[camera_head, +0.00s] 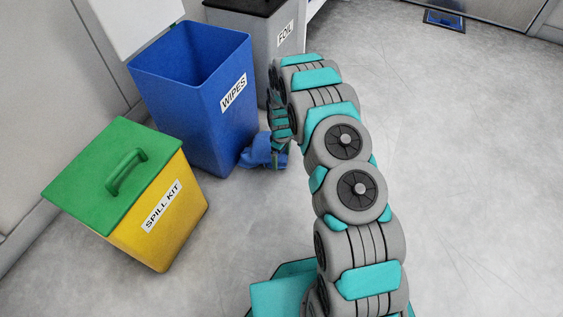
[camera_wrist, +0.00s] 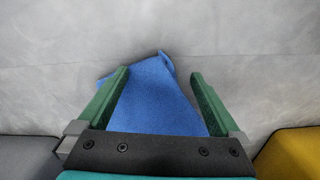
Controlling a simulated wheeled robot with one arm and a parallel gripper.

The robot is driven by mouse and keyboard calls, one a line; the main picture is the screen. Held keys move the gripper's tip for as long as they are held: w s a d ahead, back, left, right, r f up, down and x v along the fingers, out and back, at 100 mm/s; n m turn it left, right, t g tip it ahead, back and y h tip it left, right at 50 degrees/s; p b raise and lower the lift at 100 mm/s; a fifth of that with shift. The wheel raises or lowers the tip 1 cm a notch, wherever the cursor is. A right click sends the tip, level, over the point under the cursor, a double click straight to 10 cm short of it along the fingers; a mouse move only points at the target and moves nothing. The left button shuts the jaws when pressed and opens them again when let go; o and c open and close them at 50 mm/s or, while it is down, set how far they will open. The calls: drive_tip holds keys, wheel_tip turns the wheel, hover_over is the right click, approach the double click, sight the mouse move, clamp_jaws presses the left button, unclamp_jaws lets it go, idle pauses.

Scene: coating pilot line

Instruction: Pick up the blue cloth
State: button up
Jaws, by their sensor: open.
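The blue cloth (camera_head: 257,153) lies crumpled on the grey floor, close to the base of the blue WIPES bin. In the head view my gripper (camera_head: 281,146) is low over its right side and hides part of it. In the wrist view the cloth (camera_wrist: 152,97) shows between and beyond the two green fingers of my gripper (camera_wrist: 160,72). The fingers are apart, and the cloth's near part is hidden by the gripper body. I cannot tell whether the fingers touch the cloth.
The open blue WIPES bin (camera_head: 190,105) stands just left of the cloth. A yellow SPILL KIT box (camera_head: 178,218) with a green lid (camera_head: 105,178) is nearer left. A grey FOIL bin (camera_head: 262,37) stands behind. The floor on the right (camera_head: 470,170) is clear.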

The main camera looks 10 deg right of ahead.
drive_tip(key=shift+f, duration=0.2)
drive_tip(key=shift+f, duration=1.3)
drive_tip(key=shift+c, duration=0.3)
drive_tip(key=shift+c, duration=0.4)
drive_tip(key=c, duration=1.4)
wheel_tip(320, 180, up, 12)
drive_tip(key=shift+w+f+p, duration=0.1)
drive_tip(key=shift+f+p, duration=0.05)
drive_tip(key=shift+p, duration=1)
clamp_jaws()
drive_tip(key=shift+r, duration=0.25)
wheel_tip(320, 180, up, 18)
drive_tip(key=p, duration=0.3)
